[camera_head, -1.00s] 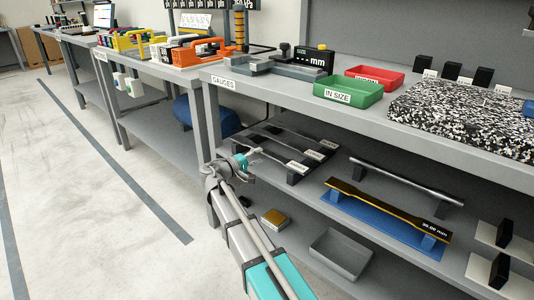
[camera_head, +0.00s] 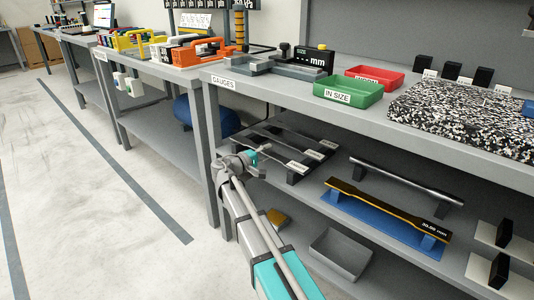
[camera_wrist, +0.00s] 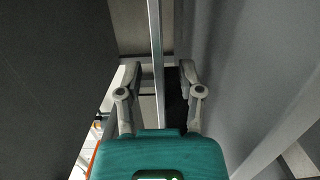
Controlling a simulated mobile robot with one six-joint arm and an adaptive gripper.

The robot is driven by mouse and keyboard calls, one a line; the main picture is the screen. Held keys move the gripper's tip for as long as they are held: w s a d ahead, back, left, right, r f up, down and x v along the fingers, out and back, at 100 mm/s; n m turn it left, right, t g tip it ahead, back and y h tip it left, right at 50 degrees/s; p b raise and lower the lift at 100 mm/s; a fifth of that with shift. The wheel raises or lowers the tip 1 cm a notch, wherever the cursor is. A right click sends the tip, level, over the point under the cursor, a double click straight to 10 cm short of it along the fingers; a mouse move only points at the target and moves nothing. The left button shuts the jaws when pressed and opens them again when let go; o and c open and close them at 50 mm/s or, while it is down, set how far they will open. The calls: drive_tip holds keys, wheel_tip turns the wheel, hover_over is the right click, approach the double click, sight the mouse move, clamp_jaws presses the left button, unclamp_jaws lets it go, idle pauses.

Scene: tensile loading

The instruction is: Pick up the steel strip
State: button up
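Several dark flat strips with white labels lie side by side across supports on the lower shelf, left of centre in the head view; the front one (camera_head: 268,152) is nearest my gripper. Their labels are too small to read, so I cannot tell which is steel. A grey narrow-waisted strip (camera_head: 405,180) rests on two black blocks to the right. My gripper (camera_head: 262,168) is at the shelf's left end, beside the labelled strips. In the wrist view, its fingers (camera_wrist: 159,92) are apart, with a pale grey bar (camera_wrist: 156,55) running between them in the picture; I cannot tell what it is or whether they touch.
A yellow-black strip (camera_head: 385,208) sits on a blue stand (camera_head: 375,222) on the shelf. A grey tray (camera_head: 340,256) and small yellow-topped block (camera_head: 278,219) are lower down. The bench top (camera_head: 370,122) overhangs the shelf; a bench leg (camera_head: 217,190) stands close to my arm.

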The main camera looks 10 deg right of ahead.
sight(267, 152)
clamp_jaws()
drive_tip(key=shift+r, duration=0.1)
idle(0.4)
wheel_tip(267, 152, up, 3)
drive_tip(key=p, duration=0.3)
drive_tip(key=s+r+p, duration=0.9)
drive_tip(key=s+p, duration=0.1)
drive_tip(key=s, duration=0.4)
drive_tip(key=shift+r, duration=0.4)
drive_tip(key=shift+a, duration=0.1)
